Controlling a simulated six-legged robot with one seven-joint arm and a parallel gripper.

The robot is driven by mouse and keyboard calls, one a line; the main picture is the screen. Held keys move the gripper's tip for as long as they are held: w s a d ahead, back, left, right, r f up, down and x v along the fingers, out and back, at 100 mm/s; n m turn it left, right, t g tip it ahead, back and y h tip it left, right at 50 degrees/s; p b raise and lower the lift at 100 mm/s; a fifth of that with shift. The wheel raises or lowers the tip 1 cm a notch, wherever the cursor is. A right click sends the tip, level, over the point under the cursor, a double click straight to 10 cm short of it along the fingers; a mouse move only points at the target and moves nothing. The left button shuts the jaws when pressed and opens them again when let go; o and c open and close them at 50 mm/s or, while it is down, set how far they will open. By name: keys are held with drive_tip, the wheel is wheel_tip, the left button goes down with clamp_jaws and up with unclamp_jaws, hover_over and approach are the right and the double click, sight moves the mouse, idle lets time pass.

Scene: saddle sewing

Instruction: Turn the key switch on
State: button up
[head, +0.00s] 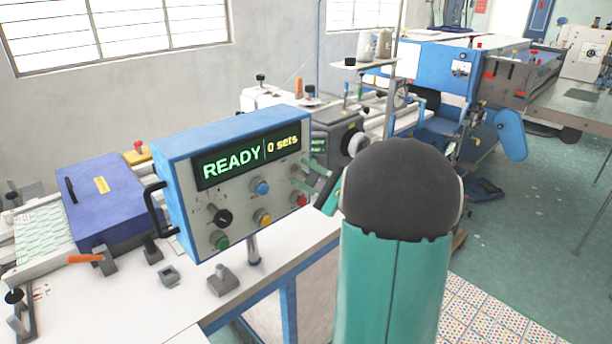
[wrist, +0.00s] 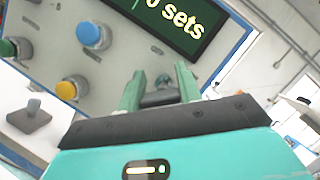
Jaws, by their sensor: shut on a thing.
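The control box (head: 178,165) is blue with a grey front panel, and its screen (head: 247,160) reads "READY" and "0 sets". My gripper (head: 308,176) reaches the panel's right side, below the screen. In the wrist view its two green fingers (wrist: 160,90) are closed on a dark grey piece, which looks like the key switch (wrist: 159,98). The key's turn angle is hard to tell, and the fingers largely hide it in the head view.
Near the key are a blue button (head: 262,187), a yellow button (head: 263,218), a red button (head: 301,199), a green button (head: 220,241) and a black knob (head: 222,218). The box stands on a post above a white table (head: 190,308). Sewing machinery stands behind.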

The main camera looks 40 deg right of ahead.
idle(0.3)
drive_tip(key=o, duration=1)
drive_tip(key=v, duration=1.4)
drive_tip(key=shift+w+f, duration=0.1)
